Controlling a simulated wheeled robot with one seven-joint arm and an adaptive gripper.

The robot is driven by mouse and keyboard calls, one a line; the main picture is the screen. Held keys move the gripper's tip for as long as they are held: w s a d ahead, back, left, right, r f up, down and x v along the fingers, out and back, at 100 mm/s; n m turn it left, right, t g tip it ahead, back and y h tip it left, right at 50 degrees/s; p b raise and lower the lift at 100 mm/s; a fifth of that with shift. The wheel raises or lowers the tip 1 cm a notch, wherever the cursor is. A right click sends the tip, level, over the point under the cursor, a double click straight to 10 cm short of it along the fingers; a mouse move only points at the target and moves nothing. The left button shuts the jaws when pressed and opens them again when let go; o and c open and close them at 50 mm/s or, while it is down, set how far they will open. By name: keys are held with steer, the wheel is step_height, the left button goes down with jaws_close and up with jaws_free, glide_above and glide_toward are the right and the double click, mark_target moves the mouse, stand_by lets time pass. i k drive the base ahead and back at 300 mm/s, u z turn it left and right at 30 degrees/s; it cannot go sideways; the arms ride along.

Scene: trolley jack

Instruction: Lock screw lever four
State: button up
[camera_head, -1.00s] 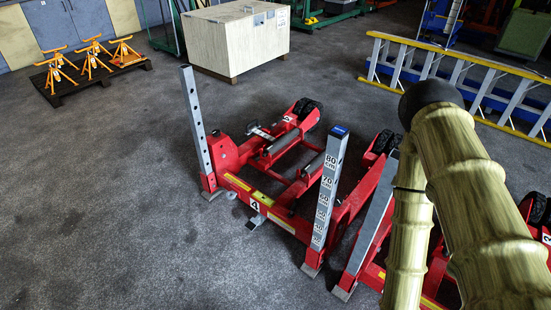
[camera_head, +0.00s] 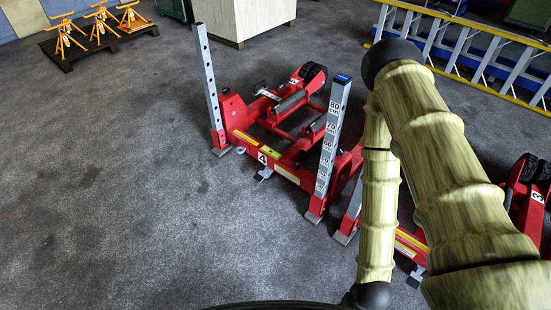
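The red trolley jack marked 4 (camera_head: 275,171) stands on the floor in the middle of the head view. It has a perforated grey post (camera_head: 208,80) at its left and a post with a number scale (camera_head: 329,140) at its right. Small grey metal parts (camera_head: 264,173) show low at its front beam, but I cannot tell which one is the screw lever. My arm (camera_head: 430,160) rises at the right, in front of the neighbouring jack. My gripper is not in view.
A second red jack marked 3 (camera_head: 537,195) stands at the right, partly behind my arm. A yellow-railed ladder (camera_head: 480,55) lies behind. A wooden crate (camera_head: 243,20) and orange stands on a dark pallet (camera_head: 95,40) are at the back. The floor at left is clear.

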mark_target(299, 158)
steer(key=u, duration=0.45)
steer(key=i, duration=0.7)
steer(key=z, duration=0.9)
steer(key=k, duration=0.65)
steer(key=u, duration=0.9)
steer(key=i, duration=1.5)
steer(key=z, duration=0.75)
